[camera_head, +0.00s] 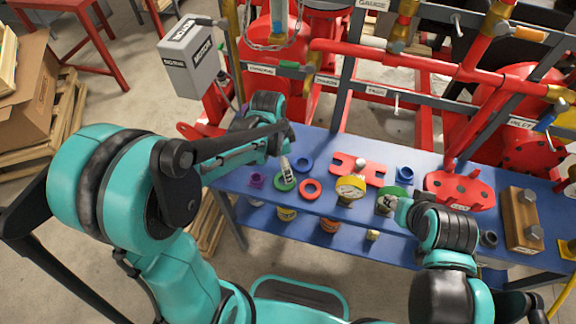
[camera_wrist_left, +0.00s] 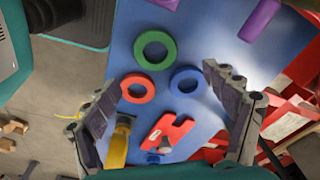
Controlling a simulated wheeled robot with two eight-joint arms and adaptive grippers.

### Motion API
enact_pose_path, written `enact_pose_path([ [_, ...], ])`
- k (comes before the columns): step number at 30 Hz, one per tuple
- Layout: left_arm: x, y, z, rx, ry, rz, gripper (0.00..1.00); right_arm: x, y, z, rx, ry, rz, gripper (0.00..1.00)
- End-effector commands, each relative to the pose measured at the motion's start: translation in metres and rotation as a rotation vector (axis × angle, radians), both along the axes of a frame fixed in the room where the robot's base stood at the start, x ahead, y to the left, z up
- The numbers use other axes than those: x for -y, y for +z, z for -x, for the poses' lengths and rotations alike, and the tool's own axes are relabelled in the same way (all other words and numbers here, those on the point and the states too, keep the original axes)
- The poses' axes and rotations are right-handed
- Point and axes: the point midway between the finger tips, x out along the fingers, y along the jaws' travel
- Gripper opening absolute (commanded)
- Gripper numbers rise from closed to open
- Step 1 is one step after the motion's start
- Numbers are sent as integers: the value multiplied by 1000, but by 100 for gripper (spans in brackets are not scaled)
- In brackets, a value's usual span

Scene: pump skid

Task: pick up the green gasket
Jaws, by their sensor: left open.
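The green gasket (camera_head: 277,184) is a flat ring lying on the blue bench top, just below my left gripper (camera_head: 286,166) in the head view. In the left wrist view the green gasket (camera_wrist_left: 139,50) lies flat, a little beyond the fingertips. My left gripper (camera_wrist_left: 160,76) is open there, its two fingers spread wide with nothing between them. In the head view a finger covers part of the ring. My right gripper (camera_head: 392,204) is over the right part of the bench, and its fingers are too small and hidden to read.
A red ring (camera_wrist_left: 130,97) and a blue ring (camera_wrist_left: 174,88) lie close to the green one. A purple part (camera_head: 256,179), a yellow gauge (camera_head: 350,187) and a red plate (camera_head: 345,165) share the blue bench (camera_head: 230,184). Red pipework (camera_head: 365,55) stands behind.

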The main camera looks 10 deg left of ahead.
Motion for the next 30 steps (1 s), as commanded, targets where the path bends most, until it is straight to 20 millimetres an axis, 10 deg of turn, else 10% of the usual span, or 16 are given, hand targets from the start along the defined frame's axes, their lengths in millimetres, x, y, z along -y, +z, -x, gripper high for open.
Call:
enact_pose_path([
  [15, 2, -68, 3, 1, 3, 1, 85, 0, -34, 0, 0, 0, 0, 40],
  [23, 2, -72, 3, 1, 4, 1, 85, 0, -34, 0, 0, 0, 0, 40],
  [30, 2, -72, 3, 1, 4, 1, 32, 0, -34, 0, 0, 0, 0, 40],
])
